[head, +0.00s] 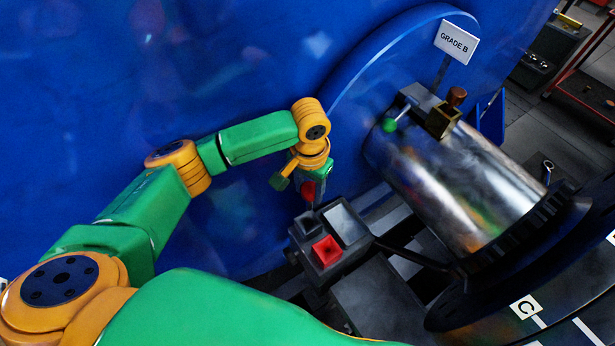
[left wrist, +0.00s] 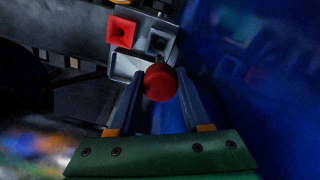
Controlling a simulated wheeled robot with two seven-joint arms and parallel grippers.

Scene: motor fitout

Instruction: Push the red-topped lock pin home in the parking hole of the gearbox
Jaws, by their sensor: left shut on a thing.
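My left gripper (head: 308,188) is shut on the red-topped lock pin (head: 308,190), with the jaws pointing down. The pin's red round top also shows between the two fingers (left wrist: 160,100) in the left wrist view (left wrist: 160,82). A thin part of the shaft shows below it in the head view. The gearbox housing (head: 380,305) is dark grey. At its upper end are a red square socket (head: 327,251), a dark square socket (head: 305,224) and a pale open recess (head: 346,223). The pin's tip is near the dark socket; I cannot tell whether it is inside or above. My right gripper is not in view.
A shiny metal motor cylinder (head: 465,185) lies to the right, with a brass fitting (head: 443,118) and a green-knobbed lever (head: 390,125) on top. A sign reading GRADE B (head: 456,41) stands behind it. A large blue surface (head: 240,60) rises close behind my arm.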

